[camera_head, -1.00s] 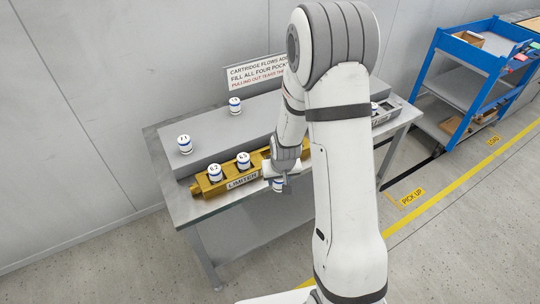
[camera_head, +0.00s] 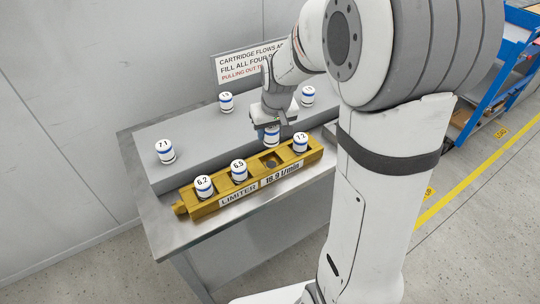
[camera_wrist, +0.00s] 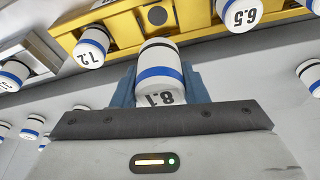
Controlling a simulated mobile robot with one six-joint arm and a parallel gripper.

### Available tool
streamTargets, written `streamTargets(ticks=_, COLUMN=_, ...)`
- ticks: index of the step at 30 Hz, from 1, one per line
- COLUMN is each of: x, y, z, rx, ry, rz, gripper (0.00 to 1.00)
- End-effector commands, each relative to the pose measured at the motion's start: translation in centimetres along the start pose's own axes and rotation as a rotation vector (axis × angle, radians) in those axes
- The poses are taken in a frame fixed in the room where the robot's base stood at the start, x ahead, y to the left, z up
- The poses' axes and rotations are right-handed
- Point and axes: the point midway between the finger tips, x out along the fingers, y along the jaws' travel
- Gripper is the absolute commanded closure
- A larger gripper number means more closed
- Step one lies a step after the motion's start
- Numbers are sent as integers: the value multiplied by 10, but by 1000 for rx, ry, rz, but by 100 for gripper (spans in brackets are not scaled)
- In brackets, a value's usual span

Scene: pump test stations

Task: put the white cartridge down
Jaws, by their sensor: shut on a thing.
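My gripper (camera_head: 271,124) is shut on a white cartridge (camera_head: 271,138) with a blue band. In the wrist view the held cartridge (camera_wrist: 160,73) sits between the jaws, its label appearing to read 8.1. The yellow limiter block (camera_head: 225,206) holds cartridges marked 6.2 (camera_head: 204,186) and 6.5 (camera_head: 239,170), plus another (camera_head: 300,143) at its right end. An empty square pocket (camera_head: 270,161) lies between 6.5 and that right one. The held cartridge shows just behind this pocket in the head view; its height above the block is unclear.
A raised grey shelf (camera_head: 190,128) behind the block carries cartridge 7.1 (camera_head: 165,151), one at the back (camera_head: 226,102) and one to the right (camera_head: 308,96). A sign (camera_head: 238,68) stands behind. The table's front strip (camera_head: 165,226) is clear.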

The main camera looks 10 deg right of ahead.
Motion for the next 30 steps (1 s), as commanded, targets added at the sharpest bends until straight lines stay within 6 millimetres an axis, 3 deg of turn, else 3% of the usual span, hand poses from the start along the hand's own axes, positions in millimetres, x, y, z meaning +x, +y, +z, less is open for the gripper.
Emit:
streamTargets(ticks=3, x=23, y=0, z=7, rx=1, ry=-5, rz=-1, gripper=87)
streamTargets(ticks=15, x=69, y=0, z=20, rx=2, ry=-4, rz=0, gripper=87)
streamTargets(ticks=30, x=80, y=1, z=22, rx=3, ry=0, rz=1, gripper=87)
